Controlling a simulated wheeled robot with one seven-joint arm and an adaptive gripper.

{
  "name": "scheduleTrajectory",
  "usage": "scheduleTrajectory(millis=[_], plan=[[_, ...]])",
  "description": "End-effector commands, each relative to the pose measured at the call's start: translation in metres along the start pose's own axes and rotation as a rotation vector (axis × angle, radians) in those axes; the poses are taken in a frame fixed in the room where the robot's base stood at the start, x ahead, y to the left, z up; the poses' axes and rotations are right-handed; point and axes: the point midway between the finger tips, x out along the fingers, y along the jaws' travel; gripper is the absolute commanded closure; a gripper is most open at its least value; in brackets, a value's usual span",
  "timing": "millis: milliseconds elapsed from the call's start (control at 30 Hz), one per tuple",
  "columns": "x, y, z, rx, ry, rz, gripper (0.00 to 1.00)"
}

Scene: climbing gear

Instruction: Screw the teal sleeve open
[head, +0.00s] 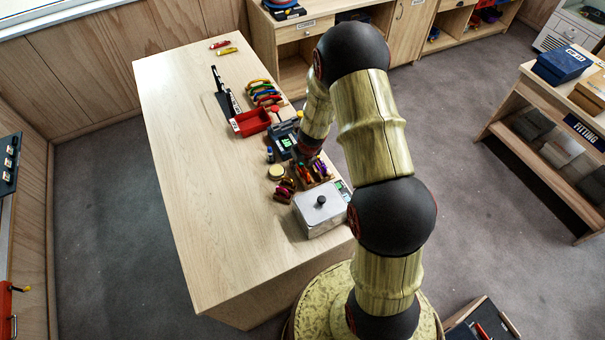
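My arm reaches over the wooden workbench (200,150) in the head view, and its end comes down near the bench's right edge. My gripper (306,158) is small, dark and partly hidden by my own arm. I cannot tell whether its fingers are open or shut. Close below it is a cluster of small coloured pieces (316,170) in red, purple, green and orange. I cannot make out a teal sleeve among them. It may be hidden or too small to see.
A dark device with a green display (283,142) stands left of my gripper. A metal box with a black knob (321,215) stands nearer. Behind are a red bin (251,122) and several coloured carabiners (263,91). The bench's left half is clear.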

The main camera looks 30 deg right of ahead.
Motion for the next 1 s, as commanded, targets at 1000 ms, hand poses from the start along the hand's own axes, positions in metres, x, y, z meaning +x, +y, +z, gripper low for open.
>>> scheduleTrajectory(millis=[1000], plan=[[0.001,0.011,0.000,0.000,-0.001,0.000,0.67]])
